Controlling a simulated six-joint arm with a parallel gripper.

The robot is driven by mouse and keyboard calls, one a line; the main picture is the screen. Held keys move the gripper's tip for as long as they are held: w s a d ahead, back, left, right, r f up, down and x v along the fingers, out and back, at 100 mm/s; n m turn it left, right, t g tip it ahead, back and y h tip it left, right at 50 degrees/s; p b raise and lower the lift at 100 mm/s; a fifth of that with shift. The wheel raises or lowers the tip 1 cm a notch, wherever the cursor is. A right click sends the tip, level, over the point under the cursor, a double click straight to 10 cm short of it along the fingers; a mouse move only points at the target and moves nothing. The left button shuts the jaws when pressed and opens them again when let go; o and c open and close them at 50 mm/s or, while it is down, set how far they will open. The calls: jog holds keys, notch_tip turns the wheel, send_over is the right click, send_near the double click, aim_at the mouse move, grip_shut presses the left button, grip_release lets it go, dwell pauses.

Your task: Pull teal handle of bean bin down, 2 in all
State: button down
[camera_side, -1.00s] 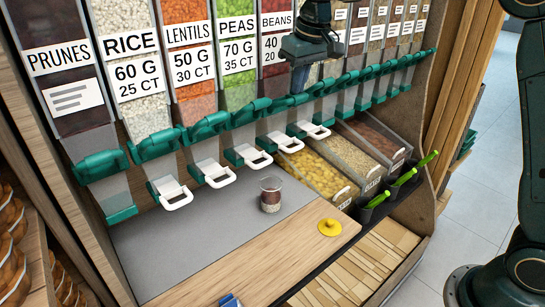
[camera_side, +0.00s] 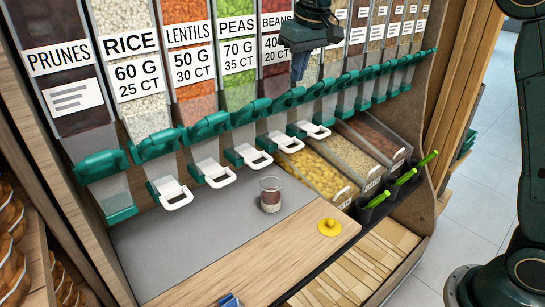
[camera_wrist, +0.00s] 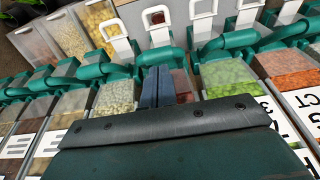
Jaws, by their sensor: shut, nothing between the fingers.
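The beans bin (camera_side: 274,66) holds dark red beans behind a partly hidden label. Its teal handle (camera_side: 288,99) sits across the bin's lower front, and the same handle shows in the wrist view (camera_wrist: 160,57). My gripper (camera_side: 299,78) is shut and empty, pointing down just above and in front of this handle. In the wrist view the blue fingers (camera_wrist: 157,92) stand close together before the red beans; whether they touch the handle I cannot tell. A clear cup (camera_side: 270,194) with dark reddish and pale contents stands upright on the grey mat.
Neighbouring bins, such as peas (camera_side: 235,62) and lentils (camera_side: 188,70), have similar teal handles. White looped levers (camera_side: 253,157) jut out below. Open bins (camera_side: 314,175) stand at the right, beside green-handled scoops (camera_side: 403,177).

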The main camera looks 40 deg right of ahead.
aim_at(298, 88)
jog(key=shift+f, duration=0.15)
jog(key=shift+s+x, duration=0.25)
jog(key=shift+x, duration=0.7)
jog(key=shift+f, duration=0.2)
jog(key=shift+s+f, duration=0.1)
jog(key=shift+f, duration=0.6)
jog(key=shift+s+f, duration=0.2)
jog(key=shift+f, duration=0.5)
jog(key=shift+s+f, duration=0.25)
jog(key=shift+f, duration=0.45)
jog(key=shift+r, duration=0.15)
jog(key=shift+w+r, duration=0.2)
jog(key=shift+r, duration=0.85)
jog(key=shift+w+r, duration=0.2)
jog(key=shift+r, duration=0.85)
jog(key=shift+w+r, duration=0.15)
jog(key=shift+r, duration=0.9)
